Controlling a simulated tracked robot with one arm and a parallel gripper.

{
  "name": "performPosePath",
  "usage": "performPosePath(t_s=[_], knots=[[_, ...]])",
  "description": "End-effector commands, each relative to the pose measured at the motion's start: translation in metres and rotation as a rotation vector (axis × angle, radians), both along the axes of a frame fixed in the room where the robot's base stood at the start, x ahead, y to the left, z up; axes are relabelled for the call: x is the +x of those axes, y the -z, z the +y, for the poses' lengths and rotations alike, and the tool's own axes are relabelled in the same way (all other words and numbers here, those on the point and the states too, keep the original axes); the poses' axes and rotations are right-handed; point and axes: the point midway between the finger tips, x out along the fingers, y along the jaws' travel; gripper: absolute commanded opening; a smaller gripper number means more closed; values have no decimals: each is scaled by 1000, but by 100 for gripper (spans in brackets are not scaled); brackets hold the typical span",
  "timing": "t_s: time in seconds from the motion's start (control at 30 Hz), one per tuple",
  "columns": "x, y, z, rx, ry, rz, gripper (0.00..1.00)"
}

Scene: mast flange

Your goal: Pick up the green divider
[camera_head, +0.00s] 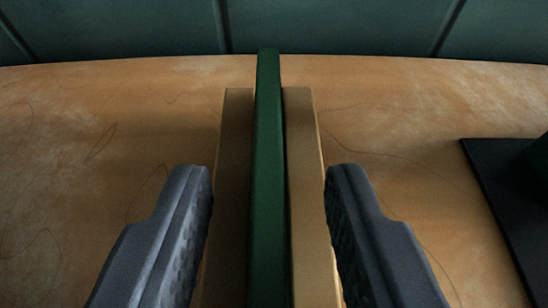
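The green divider (268,170) is a thin upright strip in the middle of the head camera view. It runs from the bottom edge to just past the far table edge in the picture. It stands between two tan wooden rails (236,150), (302,150), one close on each side, and rises above them. My gripper (268,185) is open, with one dark grey finger left of the rails and one right of them. The divider lies between the fingers, with gaps on both sides. The lower end of the divider is out of view.
The wooden table (110,130) is scratched and clear to the left. A black flat object (505,200) with a dark block on it lies at the right edge. A dark teal panelled wall (340,25) stands behind the table.

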Motion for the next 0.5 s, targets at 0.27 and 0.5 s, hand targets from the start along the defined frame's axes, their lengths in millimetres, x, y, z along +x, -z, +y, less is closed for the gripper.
performPosePath(t_s=[0.27, 0.5], knots=[[6, 3, 0, 0, -1, 1, 35], [6, 3, 0, 0, -1, 1, 0]])
